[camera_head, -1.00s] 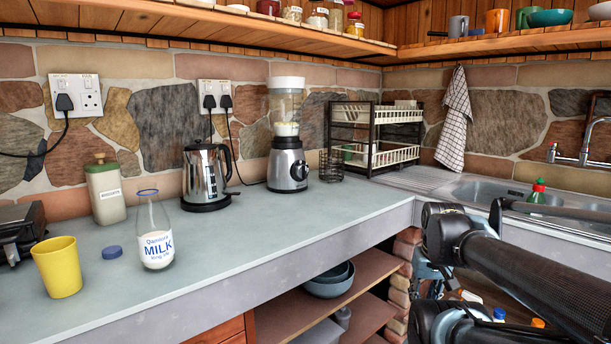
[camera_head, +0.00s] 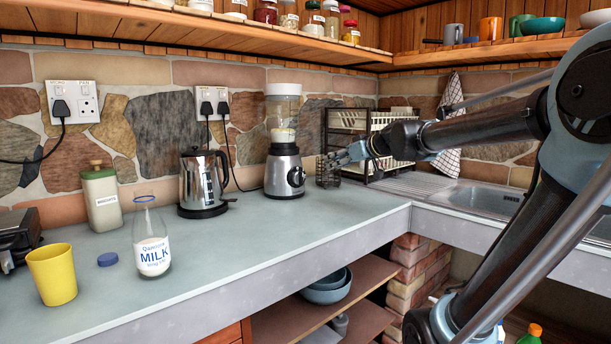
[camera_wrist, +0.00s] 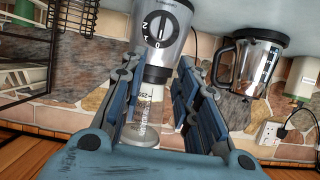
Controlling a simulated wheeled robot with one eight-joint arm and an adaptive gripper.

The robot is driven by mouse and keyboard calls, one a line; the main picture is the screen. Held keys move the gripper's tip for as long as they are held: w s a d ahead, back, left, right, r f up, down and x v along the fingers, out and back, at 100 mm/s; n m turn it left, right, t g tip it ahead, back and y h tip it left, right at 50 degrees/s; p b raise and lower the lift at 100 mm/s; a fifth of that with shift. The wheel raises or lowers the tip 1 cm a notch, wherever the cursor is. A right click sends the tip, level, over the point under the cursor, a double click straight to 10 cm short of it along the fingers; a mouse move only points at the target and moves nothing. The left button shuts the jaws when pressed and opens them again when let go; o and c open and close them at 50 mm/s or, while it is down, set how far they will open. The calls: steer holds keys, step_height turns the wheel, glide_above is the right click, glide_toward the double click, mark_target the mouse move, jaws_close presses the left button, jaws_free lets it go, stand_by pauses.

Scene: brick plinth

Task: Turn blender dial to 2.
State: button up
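The blender (camera_head: 283,168) stands on the counter against the stone wall, with a silver base and a clear jug under a white lid. Its black round dial (camera_head: 296,177) is on the front of the base. In the wrist view, which is upside down, the dial (camera_wrist: 158,27) has white number marks around it; I cannot tell surely which one it points to. My gripper (camera_head: 338,157) is just right of the blender at about dial height, apart from it. In the wrist view my gripper (camera_wrist: 157,66) has its fingers spread, empty, with the blender between them in the picture.
A kettle (camera_head: 203,180) stands left of the blender. A wire basket (camera_head: 327,172) and dish rack (camera_head: 350,135) are close behind my gripper. The milk bottle (camera_head: 151,245), yellow cup (camera_head: 53,275) and biscuit jar (camera_head: 102,198) are further left.

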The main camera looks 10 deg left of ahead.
mark_target(300, 178)
steer(key=x, duration=1.7)
steer(key=shift+w+a, duration=0.2)
steer(key=shift+w, duration=0.05)
steer(key=shift+r, duration=0.15)
jaws_close()
